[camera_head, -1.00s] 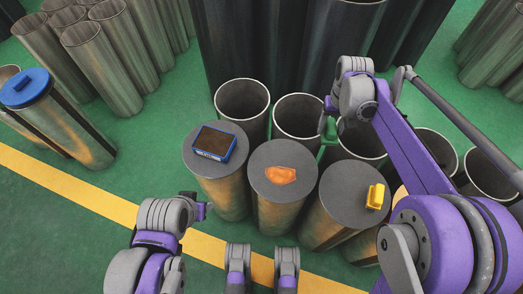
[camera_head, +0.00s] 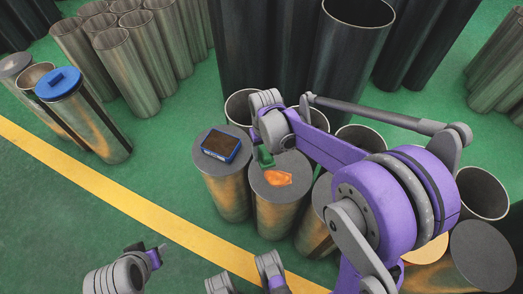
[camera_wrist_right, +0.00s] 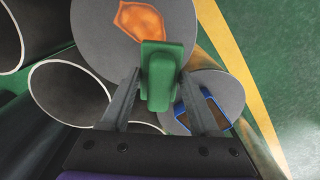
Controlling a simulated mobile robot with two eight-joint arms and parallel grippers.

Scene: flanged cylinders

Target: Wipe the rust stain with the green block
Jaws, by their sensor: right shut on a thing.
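The rust stain (camera_head: 276,178) is an orange patch on the grey top of the middle cylinder (camera_head: 272,208); it also shows in the right wrist view (camera_wrist_right: 140,20). My right gripper (camera_wrist_right: 160,80) is shut on the green block (camera_wrist_right: 160,62), with one finger on each side. In the head view, the green block (camera_head: 264,160) is over the far-left part of that top, just beside the stain. I cannot tell whether it touches the surface. My left arm is low at the left, its end (camera_head: 155,253) away from the cylinders; its finger state is unclear.
A blue-framed box with a dark top (camera_head: 220,147) sits on the cylinder left of the stain. Open pipes (camera_head: 357,138) stand behind and right. A blue-capped cylinder (camera_head: 98,115) stands far left.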

